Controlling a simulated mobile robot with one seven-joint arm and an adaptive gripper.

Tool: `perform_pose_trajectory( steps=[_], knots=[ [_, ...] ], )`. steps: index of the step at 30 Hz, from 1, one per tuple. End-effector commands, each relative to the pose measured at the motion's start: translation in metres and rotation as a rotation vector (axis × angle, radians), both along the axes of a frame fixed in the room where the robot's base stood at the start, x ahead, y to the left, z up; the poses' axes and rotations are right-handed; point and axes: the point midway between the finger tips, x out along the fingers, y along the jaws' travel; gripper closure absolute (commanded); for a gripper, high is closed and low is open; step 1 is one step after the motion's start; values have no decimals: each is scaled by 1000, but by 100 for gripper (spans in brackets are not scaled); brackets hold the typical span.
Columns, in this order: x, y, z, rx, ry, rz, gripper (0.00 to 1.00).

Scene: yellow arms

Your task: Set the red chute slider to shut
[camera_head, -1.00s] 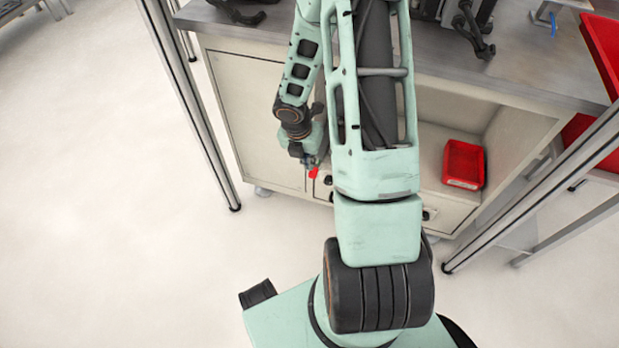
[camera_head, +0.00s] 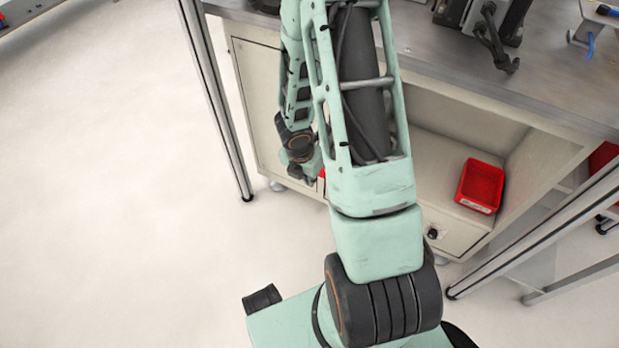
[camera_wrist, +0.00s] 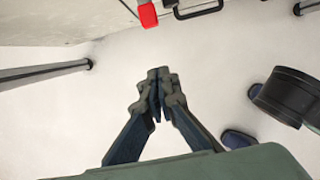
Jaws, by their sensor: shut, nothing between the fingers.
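The red slider knob (camera_wrist: 148,14) shows at the top edge of the wrist view, on the front of the pale cabinet. A slim grey stem runs up from it. In the head view only a sliver of red (camera_head: 322,173) shows between my gripper and my arm. My gripper (camera_wrist: 158,76) is shut and empty. In the wrist view its fingertips point towards the cabinet, below the red knob and apart from it, over pale floor. In the head view my gripper (camera_head: 309,180) hangs beside the cabinet front, its tips hard to make out. The slider's track is mostly out of view.
A dark handle (camera_wrist: 200,10) is right of the knob. A red bin (camera_head: 481,186) sits on the cabinet's open shelf (camera_head: 430,160). Metal posts (camera_head: 215,100) stand left and right of the cabinet. The floor (camera_head: 110,200) on the left is clear.

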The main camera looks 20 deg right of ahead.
Motion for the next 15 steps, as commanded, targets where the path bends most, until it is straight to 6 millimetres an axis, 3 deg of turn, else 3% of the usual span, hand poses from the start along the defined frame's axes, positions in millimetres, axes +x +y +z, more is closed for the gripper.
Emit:
perform_pose_trajectory(
  steps=[1, 9, 11, 15],
  knots=[
    [1, -2, -17, 1, 2, -2, 100],
    [8, -12, -65, 0, 2, -1, 100],
    [17, -22, -52, -1, -2, -5, 100],
    [27, -35, -53, -1, -1, -4, 100]
  ],
)
